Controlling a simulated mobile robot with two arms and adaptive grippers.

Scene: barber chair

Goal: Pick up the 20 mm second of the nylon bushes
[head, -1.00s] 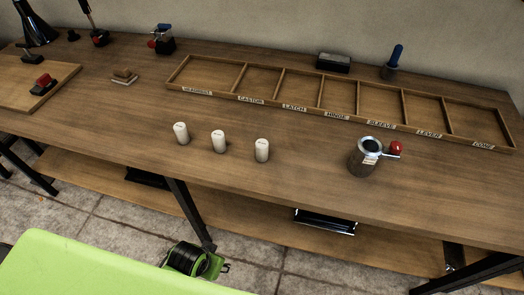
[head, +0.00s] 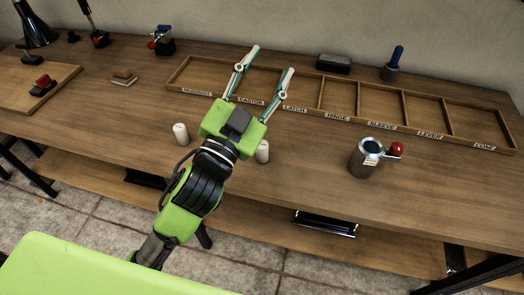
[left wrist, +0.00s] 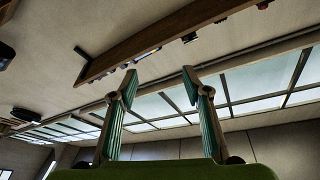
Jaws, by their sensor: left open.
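Three white nylon bushes stood upright in a row on the bench; two show now in the head view, the left bush (head: 180,133) and the right bush (head: 262,151). The middle bush is hidden behind my left gripper. No bush shows there. Size marks on the bushes cannot be read.
A wooden compartment tray (head: 420,132) with name labels runs along the back of the bench. A metal pot with a red knob (head: 365,163) stands to the right.

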